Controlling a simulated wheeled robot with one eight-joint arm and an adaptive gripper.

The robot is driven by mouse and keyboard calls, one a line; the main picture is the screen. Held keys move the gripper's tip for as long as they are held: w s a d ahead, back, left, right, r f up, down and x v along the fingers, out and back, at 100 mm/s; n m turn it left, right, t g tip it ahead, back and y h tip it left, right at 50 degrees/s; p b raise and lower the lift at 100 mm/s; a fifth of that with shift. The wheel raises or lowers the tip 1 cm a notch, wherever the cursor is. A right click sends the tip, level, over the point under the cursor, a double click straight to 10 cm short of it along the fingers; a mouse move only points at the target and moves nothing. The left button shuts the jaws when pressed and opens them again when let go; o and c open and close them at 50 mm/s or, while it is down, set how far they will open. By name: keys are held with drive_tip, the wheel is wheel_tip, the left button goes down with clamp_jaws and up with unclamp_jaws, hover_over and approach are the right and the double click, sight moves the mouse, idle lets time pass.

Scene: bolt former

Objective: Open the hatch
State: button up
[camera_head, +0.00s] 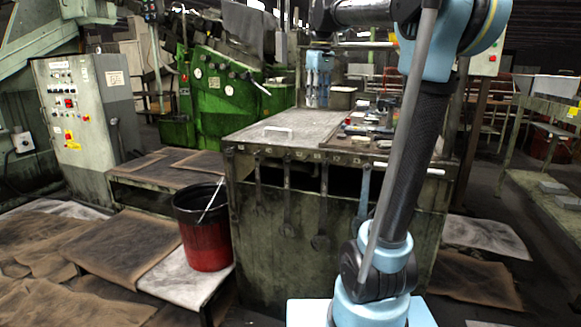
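The hatch (300,121) appears to be the flat, worn grey panel on top of the green metal workbench. It lies flat and looks closed. A small white handle (278,130) stands on its front left part. My gripper (318,103) hangs from my arm with its blue fingers pointing down, above or behind the far part of the panel. It looks apart from the handle, which lies lower and to the left in the picture. The fingers are small here, and I cannot tell whether they are open or shut. I see nothing held.
Several wrenches (289,200) hang on the bench front. Tools and small parts (370,130) lie on the bench top, right of the panel. A red and black bucket (205,235) stands left of the bench. A control cabinet (85,118) and a green machine (222,90) stand behind.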

drive_tip(key=s+d+f+m+t, duration=0.1)
drive_tip(key=s+d+f+m, duration=0.2)
drive_tip(key=s+f, duration=0.75)
drive_tip(key=s+d+f+m, duration=0.2)
drive_tip(key=s+d+f, duration=0.2)
drive_tip(key=s+f, duration=0.7)
drive_tip(key=s+d+f+m+t, duration=0.1)
drive_tip(key=s+d+f+m, duration=0.2)
drive_tip(key=s+f, duration=0.8)
wheel_tip(320, 180, up, 38)
drive_tip(key=n+h, duration=0.1)
drive_tip(key=n, duration=1.3)
hover_over(278, 129)
drive_tip(key=s+a, duration=0.1)
drive_tip(key=s, duration=0.2)
drive_tip(key=x, duration=1.7)
drive_tip(key=shift+s+f, duration=0.15)
drive_tip(key=shift+s, duration=0.05)
clamp_jaws()
